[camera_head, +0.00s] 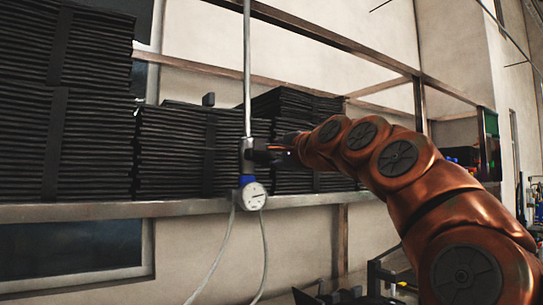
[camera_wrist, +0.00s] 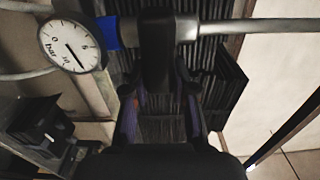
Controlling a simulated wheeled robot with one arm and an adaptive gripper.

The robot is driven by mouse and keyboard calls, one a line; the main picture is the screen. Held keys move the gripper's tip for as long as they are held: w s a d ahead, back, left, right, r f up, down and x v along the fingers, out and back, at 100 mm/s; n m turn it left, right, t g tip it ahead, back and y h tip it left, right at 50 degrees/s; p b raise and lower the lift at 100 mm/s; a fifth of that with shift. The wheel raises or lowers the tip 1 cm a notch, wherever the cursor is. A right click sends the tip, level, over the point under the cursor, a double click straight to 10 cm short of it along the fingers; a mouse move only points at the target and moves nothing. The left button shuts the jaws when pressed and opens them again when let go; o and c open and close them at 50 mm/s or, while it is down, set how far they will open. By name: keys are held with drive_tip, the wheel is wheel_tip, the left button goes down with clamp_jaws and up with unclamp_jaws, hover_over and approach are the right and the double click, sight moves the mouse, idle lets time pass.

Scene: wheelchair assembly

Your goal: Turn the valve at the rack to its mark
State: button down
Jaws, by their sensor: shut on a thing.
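The valve (camera_head: 247,147) sits on a vertical metal pipe in front of the rack, above a blue collar and a round white gauge (camera_head: 252,196). My gripper (camera_head: 262,154) reaches it from the right and is shut on it. In the wrist view the valve's dark part (camera_wrist: 157,27) lies at the far end of my gripper (camera_wrist: 160,75), between the fingers. The fingers and palm partly hide the grip. The gauge (camera_wrist: 69,42) also shows there, with a dark needle on its "bar" dial. I cannot make out a mark on the valve.
The rack's metal shelf (camera_head: 100,211) carries stacks of black folded items (camera_head: 175,150) close behind the valve. Pale hoses (camera_head: 218,250) hang below the gauge. Rack posts and beams (camera_head: 420,105) stand behind my arm.

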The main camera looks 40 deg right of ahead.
drive_tip(key=c, duration=0.9)
unclamp_jaws()
drive_tip(key=s, duration=0.8)
drive_tip(key=s+a, duration=0.1)
drive_tip(key=s, duration=0.3)
drive_tip(key=shift+a, duration=0.1)
drive_tip(key=w+a+f+n+g+y, duration=0.2)
drive_tip(key=w+a+f+n+g, duration=0.15)
drive_tip(key=a+f, duration=0.6)
drive_tip(key=w+a+f+n+g+y, duration=0.25)
drive_tip(key=a+f+n, duration=0.3)
drive_tip(key=f, duration=0.75)
drive_tip(key=s+a+f+n+g+h, duration=0.1)
drive_tip(key=s+a+f+n+g, duration=0.2)
drive_tip(key=f, duration=0.6)
drive_tip(key=s+a+f+n+g, duration=0.15)
drive_tip(key=a+f+g, duration=0.25)
drive_tip(key=f, duration=0.5)
drive_tip(key=s+f+n+g, duration=0.2)
drive_tip(key=s+f, duration=0.4)
drive_tip(key=s+f+n+g+h, duration=0.1)
drive_tip(key=s+f+g, duration=0.1)
drive_tip(key=s+f, duration=0.4)
drive_tip(key=s+f+n+g+h, duration=0.1)
drive_tip(key=s+f+n+g, duration=0.1)
drive_tip(key=s+f, duration=0.4)
drive_tip(key=shift+s+a+n+g, duration=0.15)
drive_tip(key=shift+s+n+g, duration=0.2)
drive_tip(key=shift+s+g, duration=0.05)
